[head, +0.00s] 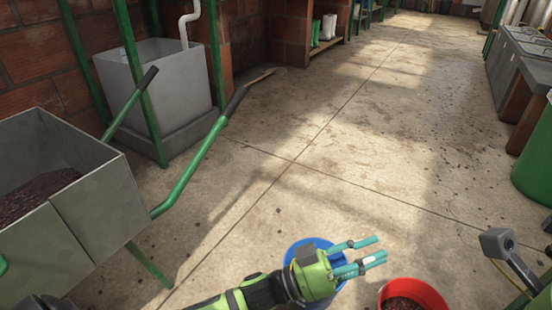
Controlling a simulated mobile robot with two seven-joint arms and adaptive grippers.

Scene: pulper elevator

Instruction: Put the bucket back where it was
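A blue bucket (297,246) stands on the floor at the bottom centre, mostly hidden behind my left gripper. A red bucket (438,296) holding dark contents stands to its right, cut off by the bottom edge. My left gripper (380,249) reaches in from the lower left over the blue bucket. Its teal fingers point right, spread apart with nothing seen between them. Whether it touches the blue bucket's rim cannot be told. My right gripper cannot be made out.
A grey wheelbarrow (100,205) with green handles stands at left, before a grey tank (170,85). A green drum (535,165) and counter line the right. A grey-ended bar (497,242) juts in at lower right. The concrete floor (340,140) between is clear.

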